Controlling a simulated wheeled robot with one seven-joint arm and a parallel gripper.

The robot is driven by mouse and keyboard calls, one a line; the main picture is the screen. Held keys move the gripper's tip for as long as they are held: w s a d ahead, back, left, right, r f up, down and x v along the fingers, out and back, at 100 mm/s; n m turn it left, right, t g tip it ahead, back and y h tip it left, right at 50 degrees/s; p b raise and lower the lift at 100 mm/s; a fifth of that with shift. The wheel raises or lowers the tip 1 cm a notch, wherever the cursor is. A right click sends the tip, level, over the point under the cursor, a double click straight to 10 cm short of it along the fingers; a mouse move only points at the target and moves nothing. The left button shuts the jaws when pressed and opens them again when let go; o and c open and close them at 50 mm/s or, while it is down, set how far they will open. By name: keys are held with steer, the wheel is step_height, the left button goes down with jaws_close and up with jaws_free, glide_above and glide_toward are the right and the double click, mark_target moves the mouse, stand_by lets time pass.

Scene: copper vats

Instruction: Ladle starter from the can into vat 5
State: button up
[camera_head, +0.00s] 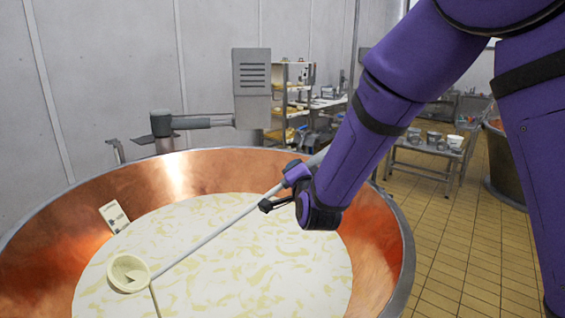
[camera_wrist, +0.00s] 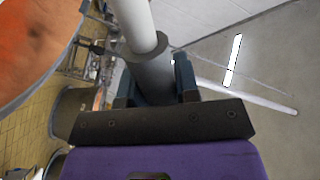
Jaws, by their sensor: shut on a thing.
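My gripper (camera_head: 285,190) is shut on the grey handle of the ladle (camera_head: 218,237) and holds it over the copper vat (camera_head: 377,232). The wrist view shows the thick handle of the ladle (camera_wrist: 150,70) between the two fingers of my gripper (camera_wrist: 155,85). The cream-coloured ladle bowl (camera_head: 129,273) is above the pale, mottled liquid (camera_head: 250,260) at the left, and a thin pale line runs down from near it. I cannot tell what the bowl holds. A small white tag with markings (camera_head: 114,216) is at the vat's left inner wall. I see no vat number.
A grey box on an arm (camera_head: 251,85) stands behind the vat's rim. Behind are shelves with yellowish items (camera_head: 290,100) and a low table (camera_head: 425,150) with small containers. Another vat (camera_head: 508,165) stands at the right. Tiled floor (camera_head: 450,235) lies between.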

steer(key=w+d+f+m, duration=0.1)
steer(key=d+f+m, duration=0.25)
steer(key=f, duration=0.85)
steer(key=d+f+m, duration=0.3)
steer(key=d+f, duration=0.1)
steer(key=f, duration=0.7)
step_height(320, 180, down, 18)
steer(key=a+m, duration=0.2)
steer(key=m, duration=0.2)
steer(key=shift+a+r, duration=0.25)
steer(key=shift+a, duration=0.05)
steer(key=shift+s+m, duration=0.1)
steer(key=shift+m, duration=0.15)
stand_by(0.4)
steer(key=shift+w, duration=0.2)
